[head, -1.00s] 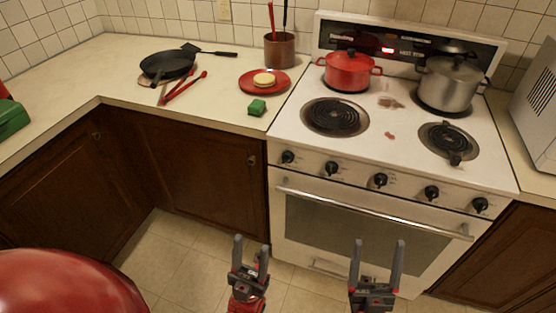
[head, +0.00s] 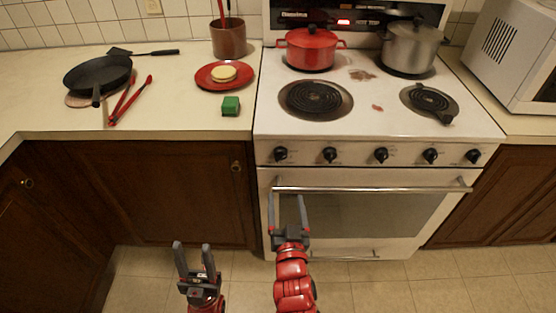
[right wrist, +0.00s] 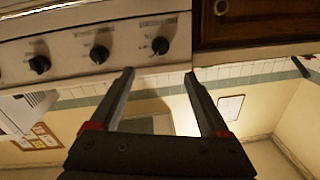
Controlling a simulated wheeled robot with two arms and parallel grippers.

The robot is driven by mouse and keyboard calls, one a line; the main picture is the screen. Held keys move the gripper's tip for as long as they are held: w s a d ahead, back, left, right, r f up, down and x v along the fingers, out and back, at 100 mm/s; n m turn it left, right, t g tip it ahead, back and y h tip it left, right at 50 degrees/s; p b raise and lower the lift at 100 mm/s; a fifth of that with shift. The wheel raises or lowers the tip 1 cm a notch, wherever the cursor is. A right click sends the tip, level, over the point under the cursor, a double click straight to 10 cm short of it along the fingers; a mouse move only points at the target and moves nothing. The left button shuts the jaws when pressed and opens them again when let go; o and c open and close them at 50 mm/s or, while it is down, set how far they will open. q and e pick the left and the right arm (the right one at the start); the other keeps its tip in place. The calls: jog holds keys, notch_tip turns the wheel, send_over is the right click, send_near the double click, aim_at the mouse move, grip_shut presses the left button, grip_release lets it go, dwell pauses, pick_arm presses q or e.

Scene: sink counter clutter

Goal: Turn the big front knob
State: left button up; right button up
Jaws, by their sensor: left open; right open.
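Several black knobs sit in a row on the white stove's front panel: a leftmost knob (head: 280,154), a second knob (head: 330,155), a middle knob (head: 381,155) and others to the right. They look alike in size, so I cannot tell which is the big one. My right gripper (head: 286,196) is open and empty, below the two left knobs and in front of the oven door. The right wrist view, seemingly upside down, shows its open fingers (right wrist: 158,75) apart from the nearest knob (right wrist: 160,45). My left gripper (head: 192,246) is open and empty, low in front of the cabinets.
The oven handle (head: 375,187) crosses below the knobs, near my right gripper. A red pot (head: 310,50) and a steel pot (head: 410,48) stand on the stove. A pan (head: 97,75), red plate (head: 206,83) and green block (head: 231,105) are on the left counter.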

aim_at(281, 159)
jog(key=w, duration=0.5)
jog(key=w+a+p, duration=0.1)
jog(key=w, duration=0.9)
jog(key=shift+a, duration=0.15)
grip_shut()
